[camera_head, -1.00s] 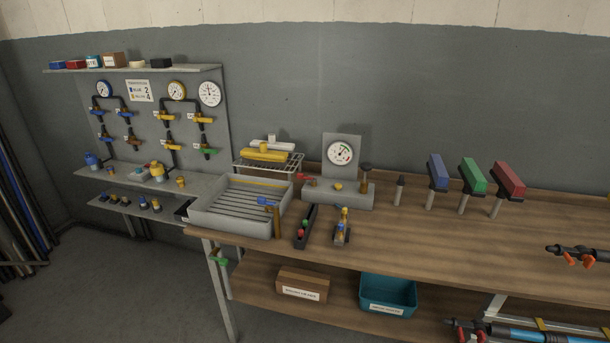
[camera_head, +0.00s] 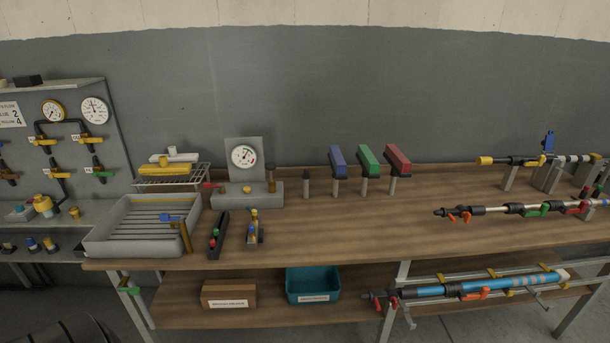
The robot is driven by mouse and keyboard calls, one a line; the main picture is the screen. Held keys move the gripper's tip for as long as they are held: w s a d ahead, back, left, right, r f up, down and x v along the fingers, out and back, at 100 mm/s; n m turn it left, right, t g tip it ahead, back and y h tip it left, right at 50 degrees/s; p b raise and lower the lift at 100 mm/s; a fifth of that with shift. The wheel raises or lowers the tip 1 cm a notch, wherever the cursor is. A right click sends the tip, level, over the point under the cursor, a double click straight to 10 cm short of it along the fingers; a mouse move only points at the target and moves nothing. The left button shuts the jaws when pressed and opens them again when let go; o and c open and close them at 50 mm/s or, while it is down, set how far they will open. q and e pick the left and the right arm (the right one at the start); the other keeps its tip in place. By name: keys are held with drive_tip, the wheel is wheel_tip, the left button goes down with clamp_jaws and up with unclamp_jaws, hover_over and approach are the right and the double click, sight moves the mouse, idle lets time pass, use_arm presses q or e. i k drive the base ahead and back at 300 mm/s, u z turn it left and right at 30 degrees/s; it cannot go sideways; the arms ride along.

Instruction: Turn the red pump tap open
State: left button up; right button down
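A grey pump block (camera_head: 262,195) with an upright panel and a round white gauge (camera_head: 243,156) stands on the wooden bench, left of the picture's middle. A small red tap handle (camera_head: 211,185) sticks out at the block's left end and lies roughly level. It is too small to make out its exact turn. A yellow knob is on the block's front, and a dark-topped brown post stands at its right end. Neither of my grippers is in view.
A grey slatted tray (camera_head: 140,230) and a wire rack (camera_head: 170,175) stand left of the block. A black strip (camera_head: 218,235) lies in front. Blue, green and red blocks (camera_head: 369,160) stand on posts to the right. Hose lances lie farther right. The bench's middle front is clear.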

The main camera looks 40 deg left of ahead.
sight(207, 185)
drive_tip(key=z, duration=1)
drive_tip(key=k, duration=1.4)
drive_tip(key=u, duration=1.9)
drive_tip(key=i, duration=0.25)
drive_tip(key=z, duration=0.1)
